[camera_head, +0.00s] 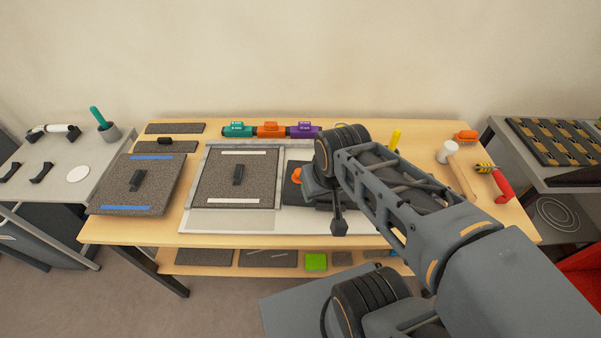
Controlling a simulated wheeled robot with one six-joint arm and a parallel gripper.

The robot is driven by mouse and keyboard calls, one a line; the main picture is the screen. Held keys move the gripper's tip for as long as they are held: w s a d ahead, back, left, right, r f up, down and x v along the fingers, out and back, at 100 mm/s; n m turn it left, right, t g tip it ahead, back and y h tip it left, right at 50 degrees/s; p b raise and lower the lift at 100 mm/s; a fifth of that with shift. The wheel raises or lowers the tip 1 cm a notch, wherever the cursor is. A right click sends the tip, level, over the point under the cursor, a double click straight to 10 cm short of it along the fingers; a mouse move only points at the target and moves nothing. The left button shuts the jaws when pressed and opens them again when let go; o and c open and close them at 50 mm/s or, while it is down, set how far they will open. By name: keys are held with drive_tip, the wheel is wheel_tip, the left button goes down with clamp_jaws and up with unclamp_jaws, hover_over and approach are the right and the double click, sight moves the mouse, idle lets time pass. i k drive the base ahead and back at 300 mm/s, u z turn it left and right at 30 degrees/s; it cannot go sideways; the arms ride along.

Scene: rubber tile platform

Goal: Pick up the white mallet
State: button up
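The white mallet (447,151) lies on the right part of the wooden table. Its white head is toward the back and its pale wooden handle (462,179) runs forward and to the right. The handle lies just right of my arm in the picture. A dark end part of my arm, which looks like my gripper (339,222), hangs over the middle of the table, well left of the mallet. My arm hides most of it, and its fingers cannot be made out clearly. Nothing is seen touching the mallet.
A red-handled brush-like tool (497,183) and an orange item (466,135) lie right of the mallet. A yellow item (394,140) stands left of it. Teal, orange and purple blocks (270,130) line the back edge. A framed grey tile (262,190) lies at the centre left.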

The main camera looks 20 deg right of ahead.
sight(457, 172)
drive_tip(key=k, duration=0.5)
drive_tip(key=z, duration=1.1)
drive_tip(key=i, duration=0.4)
drive_tip(key=u, duration=3.55)
drive_tip(key=k, duration=1)
drive_tip(key=z, duration=0.3)
